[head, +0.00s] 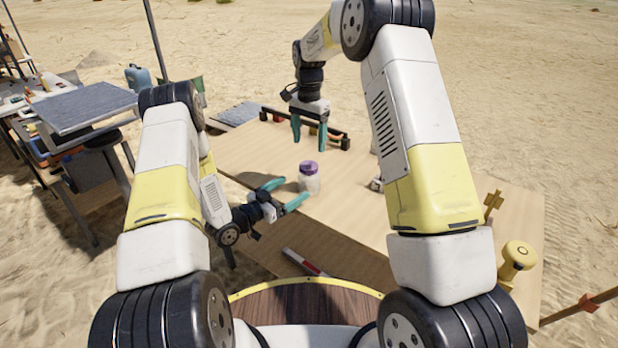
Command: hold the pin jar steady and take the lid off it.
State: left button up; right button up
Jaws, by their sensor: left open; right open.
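The pin jar (309,184) is a small clear jar standing upright on the wooden table. Its purple lid (308,168) sits on top of it. My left gripper (291,192) is low over the table at the jar's left, with teal fingers pointing towards the jar. It is open, and one finger is close to the jar; I cannot tell whether it touches. My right gripper (309,133) hangs above the table beyond the jar, fingers pointing down.
The wooden table (350,215) is mostly clear around the jar. A black rack (325,132) stands at its far edge. A yellow round-topped object (518,257) and a small brass-coloured piece (492,203) are at the right. A red-and-white strip (305,262) lies near the front.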

aim_at(301, 183)
pick_arm(q)
jog(key=shift+w+d, duration=0.1)
jog(key=shift+d, duration=0.1)
pick_arm(e)
jog(key=shift+w+f, duration=0.1)
jog(key=shift+w, duration=0.05)
pick_arm(q)
jog(key=x, duration=0.7)
jog(key=shift+w+d, duration=0.15)
jog(key=shift+c, duration=0.5)
grip_shut()
pick_arm(e)
jog(key=m, duration=0.9)
jog(key=shift+a, duration=0.1)
jog(key=m, duration=0.8)
jog(key=shift+m, duration=0.4)
jog(key=shift+f, duration=4)
